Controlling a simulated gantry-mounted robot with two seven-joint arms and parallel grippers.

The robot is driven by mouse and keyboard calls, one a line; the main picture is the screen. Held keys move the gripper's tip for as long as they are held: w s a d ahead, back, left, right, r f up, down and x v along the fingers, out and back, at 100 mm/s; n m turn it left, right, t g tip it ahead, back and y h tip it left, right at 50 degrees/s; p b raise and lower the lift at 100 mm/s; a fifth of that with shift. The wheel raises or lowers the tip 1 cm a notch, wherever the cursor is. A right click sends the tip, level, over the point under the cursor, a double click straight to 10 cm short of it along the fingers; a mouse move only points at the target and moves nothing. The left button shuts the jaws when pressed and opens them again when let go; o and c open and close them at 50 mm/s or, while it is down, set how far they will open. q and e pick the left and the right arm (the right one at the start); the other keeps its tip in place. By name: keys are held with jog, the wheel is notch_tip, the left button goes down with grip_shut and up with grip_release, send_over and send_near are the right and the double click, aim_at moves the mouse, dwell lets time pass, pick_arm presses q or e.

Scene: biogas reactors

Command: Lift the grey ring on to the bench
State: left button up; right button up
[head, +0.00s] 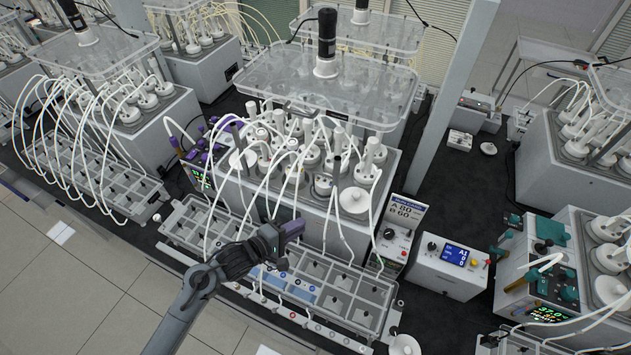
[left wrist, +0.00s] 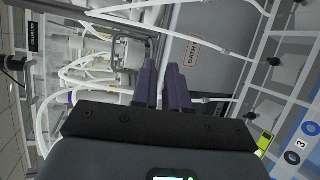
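I cannot pick out a grey ring for certain in either view. My left gripper (head: 292,230) reaches in over the front rack beside the central water bath. In the left wrist view its two dark purple fingers (left wrist: 166,82) stand a narrow gap apart, with nothing seen between them. The bench (head: 445,185) is the dark surface that bears the baths and control boxes. My right gripper is not in view.
The grey central bath (head: 375,215) carries bottles, white tubes and a clear lid with a motor (head: 326,48). A rack of trays (head: 345,300) lies in front. A control box (head: 450,265) and a small display unit (head: 400,225) stand to the right. A pillar (head: 445,100) rises behind.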

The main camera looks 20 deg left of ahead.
pick_arm(q)
jog(key=w+a+r, duration=0.1)
jog(key=w+a, duration=0.1)
jog(key=w, duration=0.1)
jog(key=t, duration=0.1)
send_near(326, 177)
jog(key=w+d, duration=0.1)
jog(key=w, duration=0.1)
jog(key=shift+w+d+f+m+b, duration=0.15)
jog(key=shift+w+f+m+b, duration=0.1)
jog(key=shift+f+m+b, duration=0.1)
jog(key=shift+p+x, duration=0.65)
jog(key=shift+x, duration=1.85)
jog(key=shift+w+d+t, duration=0.15)
jog(key=shift+w+t, duration=0.15)
jog(key=shift+w, duration=0.15)
grip_shut()
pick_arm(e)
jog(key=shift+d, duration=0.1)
